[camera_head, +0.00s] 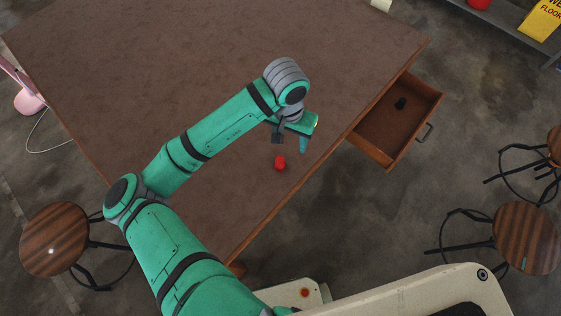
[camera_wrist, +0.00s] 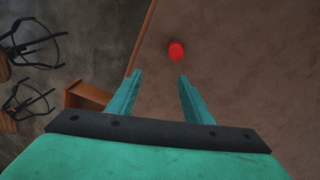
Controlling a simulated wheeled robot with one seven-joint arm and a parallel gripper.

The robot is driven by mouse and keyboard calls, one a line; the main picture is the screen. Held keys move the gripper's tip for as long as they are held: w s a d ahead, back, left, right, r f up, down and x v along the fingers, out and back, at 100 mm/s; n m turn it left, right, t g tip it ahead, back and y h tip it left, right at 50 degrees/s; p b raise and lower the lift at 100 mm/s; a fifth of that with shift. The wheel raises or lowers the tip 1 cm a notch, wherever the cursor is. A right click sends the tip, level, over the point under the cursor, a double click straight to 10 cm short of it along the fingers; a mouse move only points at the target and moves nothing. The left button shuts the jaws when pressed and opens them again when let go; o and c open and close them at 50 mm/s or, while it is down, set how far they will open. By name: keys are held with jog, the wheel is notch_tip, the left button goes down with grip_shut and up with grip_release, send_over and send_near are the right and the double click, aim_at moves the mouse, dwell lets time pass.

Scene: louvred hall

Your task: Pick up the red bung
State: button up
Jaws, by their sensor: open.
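The red bung (camera_head: 280,163) stands on the brown table (camera_head: 150,60), near the table's edge on the drawer side. It also shows in the wrist view (camera_wrist: 176,50), a little beyond my fingertips and slightly right of the middle between them. My gripper (camera_head: 291,143) is above the table close to the bung. In the wrist view its two teal fingers (camera_wrist: 160,76) are spread apart with nothing between them. The bung is apart from both fingers.
Wooden stools (camera_head: 527,238) stand on the floor at right, and another (camera_head: 60,239) at left. A yellow floor sign (camera_head: 543,20) is at top right. Most of the tabletop is bare.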

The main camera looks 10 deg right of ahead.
aim_at(280, 160)
jog(key=shift+y, duration=0.5)
jog(key=a+f, duration=0.1)
jog(key=f, duration=0.2)
jog(key=a+f, duration=0.1)
jog(key=f, duration=0.3)
jog(key=a+f, duration=0.1)
jog(key=f, duration=0.3)
jog(key=shift+a, duration=0.15)
jog(key=shift+r, duration=0.1)
jog(key=c, duration=1.1)
